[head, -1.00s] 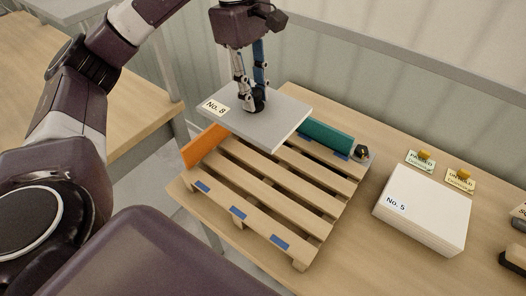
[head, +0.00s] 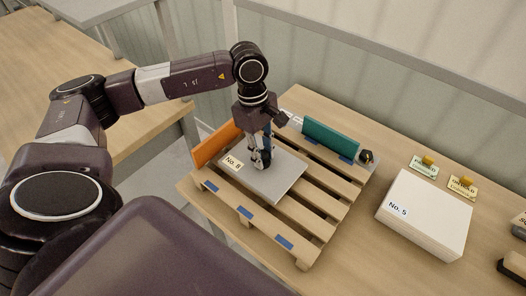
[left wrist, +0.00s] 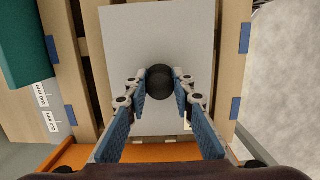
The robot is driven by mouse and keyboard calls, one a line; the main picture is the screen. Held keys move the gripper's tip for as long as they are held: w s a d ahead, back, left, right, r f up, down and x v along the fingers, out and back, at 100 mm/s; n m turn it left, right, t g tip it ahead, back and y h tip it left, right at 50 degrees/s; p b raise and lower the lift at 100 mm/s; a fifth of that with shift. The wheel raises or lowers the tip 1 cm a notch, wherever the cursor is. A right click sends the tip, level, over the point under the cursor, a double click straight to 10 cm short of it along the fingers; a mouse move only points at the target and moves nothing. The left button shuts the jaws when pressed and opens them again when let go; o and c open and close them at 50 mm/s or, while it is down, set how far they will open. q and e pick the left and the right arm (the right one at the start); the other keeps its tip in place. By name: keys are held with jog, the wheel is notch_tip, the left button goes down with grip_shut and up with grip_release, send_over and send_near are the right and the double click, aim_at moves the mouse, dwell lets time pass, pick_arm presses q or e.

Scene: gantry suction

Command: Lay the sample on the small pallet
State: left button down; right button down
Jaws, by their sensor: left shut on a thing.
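The sample is a flat grey plate (head: 285,184) labelled No. 8, with a black knob (left wrist: 160,80) on top. My left gripper (head: 261,163) is shut on this knob, a finger on each side in the left wrist view. The plate lies flat over the left part of the small wooden pallet (head: 264,223), close to the orange stop (head: 213,147) and apart from the teal stop (head: 331,138). I cannot tell whether it touches the slats. My right gripper is not in view.
A white stack (head: 425,213) labelled No. 5 stands right of the pallet. Two small tags with yellow tops (head: 428,162) are behind it. A dark knob (head: 366,157) sits at the pallet's back right corner. A wall runs behind the table.

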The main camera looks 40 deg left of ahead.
pick_arm(q)
jog(key=shift+f, duration=0.35)
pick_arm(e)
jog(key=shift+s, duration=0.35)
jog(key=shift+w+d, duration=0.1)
pick_arm(q)
jog(key=shift+f, duration=0.15)
jog(key=c, duration=1.7)
grip_release()
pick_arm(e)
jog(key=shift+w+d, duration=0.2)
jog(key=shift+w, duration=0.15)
pick_arm(q)
jog(key=shift+o, duration=0.2)
jog(key=r+b, duration=0.1)
jog(key=r, duration=0.2)
jog(key=a+r+b, duration=0.1)
jog(key=r, duration=0.3)
jog(key=r+b, duration=0.1)
jog(key=r, duration=0.3)
jog(key=shift+w+a+b, duration=0.1)
jog(key=shift+a+b, duration=0.15)
jog(key=shift+b, duration=0.05)
jog(key=shift+a+r, duration=0.1)
jog(key=shift+r, duration=0.5)
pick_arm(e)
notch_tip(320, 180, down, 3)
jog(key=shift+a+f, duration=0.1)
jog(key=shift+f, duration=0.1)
